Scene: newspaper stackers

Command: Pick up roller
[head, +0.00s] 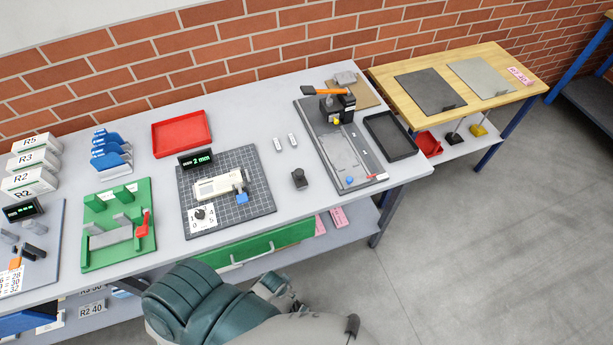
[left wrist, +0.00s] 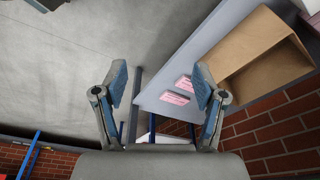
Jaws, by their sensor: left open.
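No part is clearly marked as the roller. Two short pale cylinders, a left one (head: 278,144) and a right one (head: 292,140), stand on the grey workbench (head: 250,110) between the gridded mat and the long grey fixture. My left gripper (left wrist: 160,84) is open and empty in the left wrist view, with two blue-padded fingers spread apart. Below and beyond it are grey floor and a shelf with pink labels. My right gripper is not in view.
A black knob (head: 299,178), a red tray (head: 181,133), a gridded mat (head: 262,200) with a device, a green fixture (head: 100,255) and a dark tray (head: 391,136) share the bench. A green drawer (head: 265,245) is under its front edge. A wooden table (head: 440,53) stands right.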

